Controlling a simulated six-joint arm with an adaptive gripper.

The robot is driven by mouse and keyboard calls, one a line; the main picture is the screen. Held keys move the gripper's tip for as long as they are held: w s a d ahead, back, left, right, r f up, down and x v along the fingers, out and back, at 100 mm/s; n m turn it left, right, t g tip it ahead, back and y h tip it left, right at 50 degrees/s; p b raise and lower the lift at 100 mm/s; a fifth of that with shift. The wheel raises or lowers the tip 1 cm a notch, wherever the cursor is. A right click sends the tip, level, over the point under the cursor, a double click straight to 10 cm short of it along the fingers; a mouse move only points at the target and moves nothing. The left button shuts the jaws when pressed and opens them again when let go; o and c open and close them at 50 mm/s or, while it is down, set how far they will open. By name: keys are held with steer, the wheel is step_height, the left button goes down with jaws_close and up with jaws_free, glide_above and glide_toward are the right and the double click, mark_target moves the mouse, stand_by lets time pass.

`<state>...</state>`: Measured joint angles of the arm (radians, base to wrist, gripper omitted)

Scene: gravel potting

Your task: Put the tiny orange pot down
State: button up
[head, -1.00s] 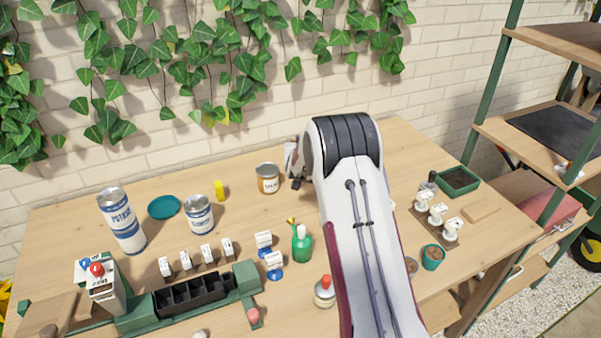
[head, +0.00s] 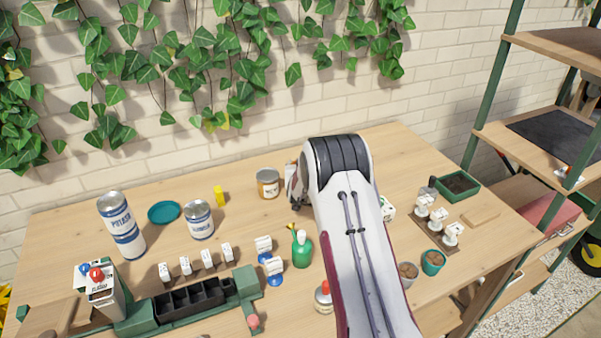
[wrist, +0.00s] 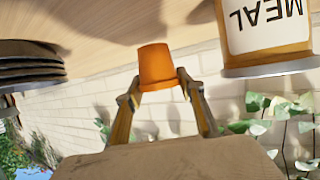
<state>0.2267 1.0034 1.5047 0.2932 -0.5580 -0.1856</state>
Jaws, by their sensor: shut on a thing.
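The tiny orange pot (wrist: 158,62) is between the two fingers of my gripper (wrist: 158,86) in the wrist view. The fingers are shut on its sides near the wider rim. The wrist picture is upside down, so the pot is upright, its narrow base towards the wooden tabletop (wrist: 110,20). I cannot tell whether the base touches the wood. In the head view, my arm hides the pot; only a dark part of the gripper end shows, right of the orange-brown tin (head: 267,184).
The tin marked MEAL (wrist: 265,35) stands close beside the pot in the wrist view. A stack of dark round dishes (wrist: 30,66) is on the other side. Bare wood lies at the back right (head: 400,160).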

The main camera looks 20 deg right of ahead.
steer(key=shift+f, duration=1.4)
steer(key=shift+f, duration=0.15)
steer(key=o, duration=1.2)
steer(key=shift+o, duration=0.2)
steer(key=shift+v, duration=2.55)
step_height(320, 180, up, 7)
